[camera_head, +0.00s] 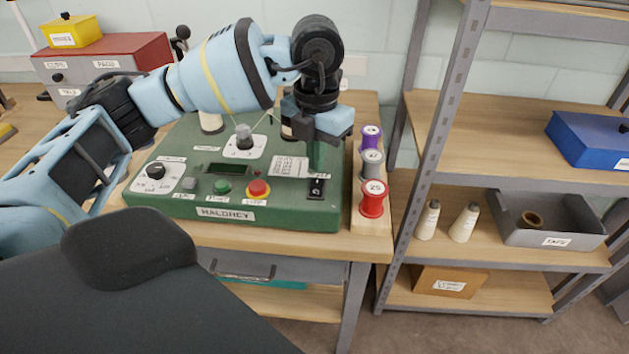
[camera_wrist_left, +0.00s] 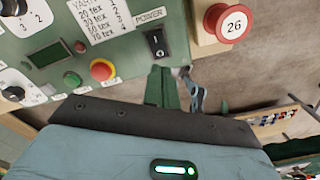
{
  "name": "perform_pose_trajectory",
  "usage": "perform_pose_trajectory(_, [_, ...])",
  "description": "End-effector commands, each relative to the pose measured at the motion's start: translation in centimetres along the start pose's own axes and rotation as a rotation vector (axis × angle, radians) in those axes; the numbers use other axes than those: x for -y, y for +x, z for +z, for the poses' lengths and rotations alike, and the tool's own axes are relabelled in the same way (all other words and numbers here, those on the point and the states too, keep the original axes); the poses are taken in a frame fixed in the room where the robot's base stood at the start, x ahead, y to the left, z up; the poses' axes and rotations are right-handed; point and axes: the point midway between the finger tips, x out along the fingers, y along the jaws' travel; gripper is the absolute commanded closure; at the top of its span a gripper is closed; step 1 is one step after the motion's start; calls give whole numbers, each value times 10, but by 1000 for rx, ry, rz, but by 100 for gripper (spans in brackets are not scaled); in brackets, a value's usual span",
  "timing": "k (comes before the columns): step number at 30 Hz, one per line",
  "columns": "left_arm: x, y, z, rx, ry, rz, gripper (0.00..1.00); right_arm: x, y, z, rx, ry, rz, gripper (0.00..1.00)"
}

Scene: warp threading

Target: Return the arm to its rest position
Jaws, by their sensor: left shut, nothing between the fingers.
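My left arm comes in from the left and reaches over the green machine (camera_head: 215,210), which is labelled MALOREY. My left gripper (camera_head: 316,158) points down above the right end of the panel, close to the black power switch (camera_head: 317,188). In the left wrist view its green fingers (camera_wrist_left: 162,88) are together with nothing between them. The power switch (camera_wrist_left: 157,43) shows just beyond the fingertips in that view. I cannot tell whether the fingers touch the panel. My right gripper is not in view.
Red (camera_head: 373,200), grey and purple spools stand on a wooden strip right of the machine. Further right is a metal shelf with cones (camera_head: 464,222), a grey tray (camera_head: 556,238) and a blue box (camera_head: 590,140). A red box (camera_head: 110,62) stands at the back left.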

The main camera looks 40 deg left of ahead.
Motion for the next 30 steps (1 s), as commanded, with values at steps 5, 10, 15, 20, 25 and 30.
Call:
perform_pose_trajectory(5, [0, -12, 0, 3, 1, -1, 100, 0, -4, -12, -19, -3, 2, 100])
perform_pose_trajectory(10, [0, -11, 0, 0, 1, 0, 100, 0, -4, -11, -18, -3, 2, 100])
perform_pose_trajectory(15, [0, -11, 0, 0, 1, 0, 100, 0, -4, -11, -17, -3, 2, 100])
perform_pose_trajectory(20, [0, -11, 0, 0, 1, -1, 100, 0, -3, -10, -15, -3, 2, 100])
perform_pose_trajectory(25, [20, 2, -6, -29, 44, -70, 100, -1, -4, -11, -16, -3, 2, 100])
perform_pose_trajectory(30, [86, 35, -29, -119, 158, -329, 100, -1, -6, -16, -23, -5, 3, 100])
